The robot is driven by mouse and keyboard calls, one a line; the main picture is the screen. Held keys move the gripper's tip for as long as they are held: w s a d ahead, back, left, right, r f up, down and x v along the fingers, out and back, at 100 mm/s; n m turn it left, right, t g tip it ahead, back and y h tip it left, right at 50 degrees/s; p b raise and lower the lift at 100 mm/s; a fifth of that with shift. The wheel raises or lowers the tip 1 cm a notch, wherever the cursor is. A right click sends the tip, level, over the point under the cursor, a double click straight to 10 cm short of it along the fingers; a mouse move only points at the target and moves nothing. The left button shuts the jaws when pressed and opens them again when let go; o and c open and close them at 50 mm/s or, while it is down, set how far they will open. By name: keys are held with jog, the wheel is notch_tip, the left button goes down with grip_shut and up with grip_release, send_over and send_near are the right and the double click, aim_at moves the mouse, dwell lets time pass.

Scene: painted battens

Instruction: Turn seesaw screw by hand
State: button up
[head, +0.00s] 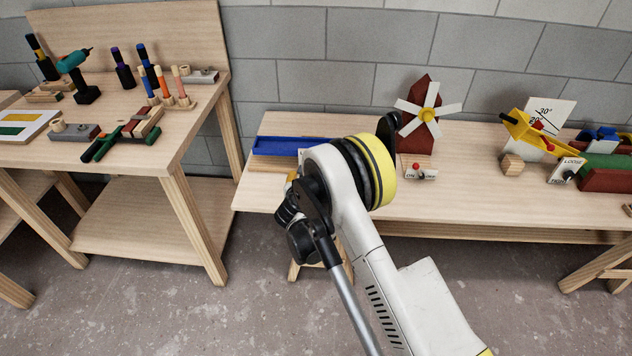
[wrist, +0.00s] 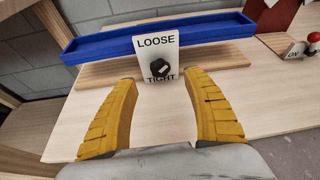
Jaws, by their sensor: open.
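The seesaw is a long blue trough (wrist: 100,45) on a wooden board, seen across the wrist view; its left part shows in the head view (head: 285,146). A white plate (wrist: 144,55) stands in front of its middle, marked LOOSE above and TIGHT below. The black screw knob (wrist: 160,68) sits on this plate; its exact turn is hard to read. My gripper (wrist: 160,78) is open and empty, its two yellow fingers pointing at the plate, one on either side of the knob and short of it. In the head view my arm hides the gripper and knob.
A red windmill (head: 422,135) with an ON-marked switch plate (head: 421,172) stands right of the seesaw. Farther right are a yellow tilting device (head: 532,130) and another LOOSE plate (head: 567,170) with a black knob. The bench top (wrist: 250,105) around my fingers is clear.

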jog(key=b+x, duration=0.1)
jog(key=x, duration=0.4)
jog(key=f+b+x, duration=0.1)
jog(key=b+x, duration=0.1)
jog(key=x, duration=0.2)
jog(key=shift+w+a+f+b, duration=0.1)
jog(key=shift+f+b, duration=0.15)
jog(key=shift+b, duration=0.05)
jog(key=shift+w+f, duration=0.1)
jog(key=shift+w, duration=0.45)
jog(key=c, duration=1.2)
